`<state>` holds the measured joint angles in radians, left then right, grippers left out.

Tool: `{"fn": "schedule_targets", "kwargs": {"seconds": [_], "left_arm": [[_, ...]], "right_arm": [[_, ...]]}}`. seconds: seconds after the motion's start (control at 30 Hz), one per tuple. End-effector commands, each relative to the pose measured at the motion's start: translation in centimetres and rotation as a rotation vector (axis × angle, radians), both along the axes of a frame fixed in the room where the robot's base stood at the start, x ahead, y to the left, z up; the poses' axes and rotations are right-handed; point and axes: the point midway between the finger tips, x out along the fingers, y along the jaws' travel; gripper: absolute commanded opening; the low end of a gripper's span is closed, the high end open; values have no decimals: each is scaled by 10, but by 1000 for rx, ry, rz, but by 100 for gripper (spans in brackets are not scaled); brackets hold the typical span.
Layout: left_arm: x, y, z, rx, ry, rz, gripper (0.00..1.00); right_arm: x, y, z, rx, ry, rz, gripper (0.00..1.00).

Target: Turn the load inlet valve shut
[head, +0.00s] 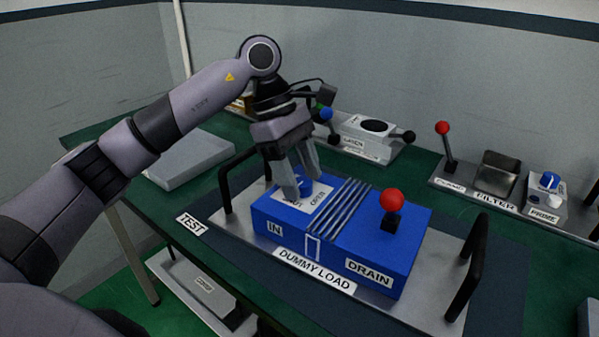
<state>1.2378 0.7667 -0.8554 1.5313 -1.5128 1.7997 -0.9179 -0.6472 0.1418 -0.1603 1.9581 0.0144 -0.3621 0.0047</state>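The blue dummy load box (340,250) sits on a grey plate with a black handle at each end. On its left top, by the IN label, is a white valve plate (310,213) marked OPEN and a second word partly hidden. A small blue inlet valve knob (305,187) stands on that plate. My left gripper (298,187) points down at the knob, with its fingertips at the knob's level. The fingers partly cover the knob, so I cannot tell whether they touch it or grip it. My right gripper is not in view.
A red ball lever (392,200) stands on the box's right side, by the DRAIN label. Behind are a unit with a black-knobbed lever (372,128) and a FILTER panel (485,190). A grey flat panel (190,158) lies at left. The black handles (470,270) stick up.

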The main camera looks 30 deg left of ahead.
Motion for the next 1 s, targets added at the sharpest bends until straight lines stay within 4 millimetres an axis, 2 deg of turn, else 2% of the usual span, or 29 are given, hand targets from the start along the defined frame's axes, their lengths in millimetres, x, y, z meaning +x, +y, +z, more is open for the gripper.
{"fn": "schedule_targets", "kwargs": {"seconds": [0.33,0.7,0.83,1.0], "left_arm": [[0,1,3,1,2,1,61],[2,22,54,0,-1,3,61],[2,26,63,0,1,2,61],[2,27,66,0,1,1,61]], "right_arm": [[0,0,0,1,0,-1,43],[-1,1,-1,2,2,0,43],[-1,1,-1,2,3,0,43],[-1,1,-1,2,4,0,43]]}}
